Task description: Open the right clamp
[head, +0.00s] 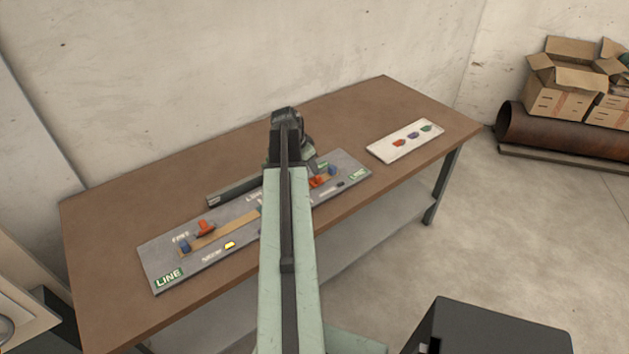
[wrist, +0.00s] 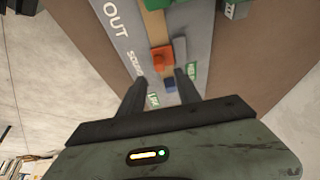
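The right clamp (head: 317,182) is a small orange part near the right end of the grey board (head: 215,257). In the wrist view the orange clamp (wrist: 162,58) lies just beyond my fingertips, roughly in line with the gap between them. My gripper (wrist: 161,80) is open, with nothing visible between its two dark fingers. A blue block (head: 332,170) sits beside the right clamp, and it also shows in the wrist view (wrist: 171,86). The left clamp (head: 205,228) is also orange, near the board's left end. My arm hides the board's middle and my fingertips in the head view.
The board lies on a brown table (head: 110,215). A white plate (head: 386,150) with red, blue and green pieces lies to the right. A dark grey bar (head: 230,192) lies along the board's back edge. Cardboard boxes (head: 556,95) and a brown pipe (head: 520,125) are farther right.

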